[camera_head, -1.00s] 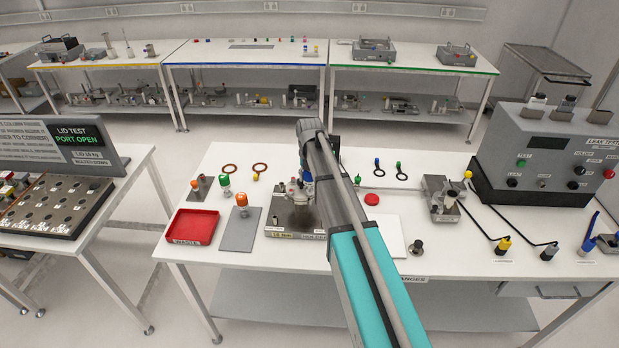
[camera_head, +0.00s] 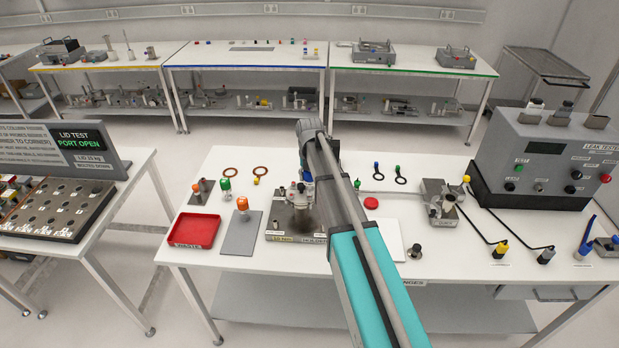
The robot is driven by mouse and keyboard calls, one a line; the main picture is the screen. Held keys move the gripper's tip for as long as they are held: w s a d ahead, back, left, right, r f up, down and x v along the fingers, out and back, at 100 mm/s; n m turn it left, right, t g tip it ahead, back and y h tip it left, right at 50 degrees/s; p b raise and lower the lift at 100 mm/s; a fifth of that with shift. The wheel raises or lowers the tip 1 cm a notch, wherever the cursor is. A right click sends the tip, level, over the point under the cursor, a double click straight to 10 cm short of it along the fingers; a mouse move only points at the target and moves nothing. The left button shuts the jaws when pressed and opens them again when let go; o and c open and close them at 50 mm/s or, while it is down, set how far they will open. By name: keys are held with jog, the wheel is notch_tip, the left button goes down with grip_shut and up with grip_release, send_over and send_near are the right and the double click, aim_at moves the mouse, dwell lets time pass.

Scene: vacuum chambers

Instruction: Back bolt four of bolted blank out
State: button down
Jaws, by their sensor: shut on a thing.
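A grey metal fixture (camera_head: 279,222) with a flat base and labels on its front edge stands on the white table, just left of my arm. Upright metal parts (camera_head: 296,192) rise from it. They may be the bolted blank and its bolts, but I cannot tell single bolts apart, nor which is bolt four. My teal and grey arm crosses in front and covers the fixture's right side. My gripper is hidden behind the arm, so its fingers and anything between them do not show.
A red tray (camera_head: 194,231) and a grey plate (camera_head: 240,232) lie left of the fixture, with green-topped and orange-topped tools nearby. A small grey device (camera_head: 441,205) and a leak tester (camera_head: 548,150) with cables stand to the right. A bolt panel (camera_head: 62,210) is on the left bench.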

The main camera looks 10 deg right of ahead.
jog(key=m, duration=0.3)
jog(key=shift+m, duration=0.4)
jog(key=m, duration=0.3)
jog(key=shift+f+m, duration=0.1)
jog(key=shift+m, duration=1.1)
jog(key=m, duration=0.5)
jog(key=shift+m, duration=2.1)
